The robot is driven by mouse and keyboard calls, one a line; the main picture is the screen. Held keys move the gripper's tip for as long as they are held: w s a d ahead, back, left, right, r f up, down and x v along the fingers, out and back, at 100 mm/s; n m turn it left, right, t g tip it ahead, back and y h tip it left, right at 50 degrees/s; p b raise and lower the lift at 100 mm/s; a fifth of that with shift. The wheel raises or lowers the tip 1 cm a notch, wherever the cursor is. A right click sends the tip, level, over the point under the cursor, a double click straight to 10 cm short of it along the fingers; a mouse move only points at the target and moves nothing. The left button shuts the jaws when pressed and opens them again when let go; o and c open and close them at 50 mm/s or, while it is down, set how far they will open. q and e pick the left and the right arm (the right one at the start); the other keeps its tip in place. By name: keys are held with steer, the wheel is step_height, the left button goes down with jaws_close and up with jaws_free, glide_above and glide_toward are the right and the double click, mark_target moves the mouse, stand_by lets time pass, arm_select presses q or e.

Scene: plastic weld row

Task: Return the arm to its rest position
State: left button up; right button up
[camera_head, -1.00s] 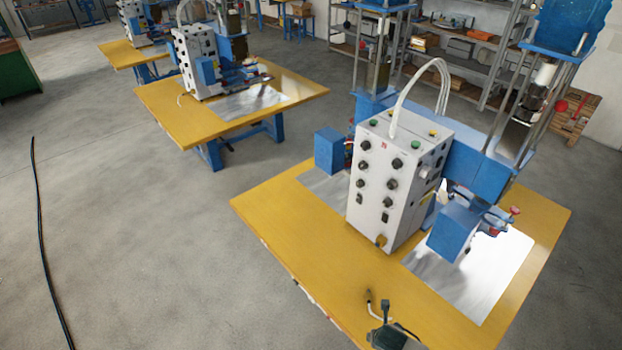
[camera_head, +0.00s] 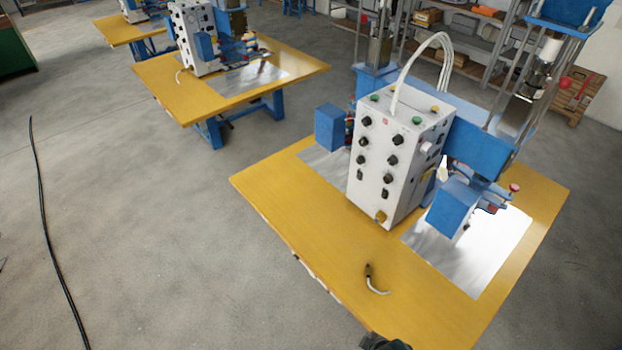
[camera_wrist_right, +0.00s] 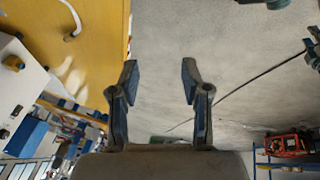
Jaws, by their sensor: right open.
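My right gripper (camera_wrist_right: 160,78) is open and empty in the right wrist view, its two dark fingers spread apart with bare floor behind them. In the head view only a dark part of what looks like my right arm shows at the bottom edge, over the near corner of the yellow table (camera_head: 280,230). My left gripper cannot be made out in either view. A short cable end (camera_head: 374,280) with a dark tip lies on the table, apart from my gripper. It also shows in the right wrist view (camera_wrist_right: 73,22).
A white control box (camera_head: 392,165) with knobs and blue welding machinery (camera_head: 452,207) stand on the near table. A metal plate (camera_head: 470,255) lies at its right. A second yellow table (camera_head: 165,90) stands behind. A dark cable (camera_head: 45,225) runs along the clear floor at left.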

steer(key=s+d+m+h, duration=0.1)
steer(key=s+d+m, duration=0.45)
steer(key=m, duration=0.35)
steer(key=s+f+g+b, duration=0.2)
steer(key=s+f, duration=0.1)
steer(key=f, duration=2.5)
steer(key=s+d+f+g+b, duration=0.1)
steer(key=s+d+f, duration=0.2)
steer(key=s+f, duration=1.4)
steer(key=shift+s+f+b, duration=0.3)
steer(key=shift+f+b, duration=0.05)
steer(key=shift+f, duration=0.2)
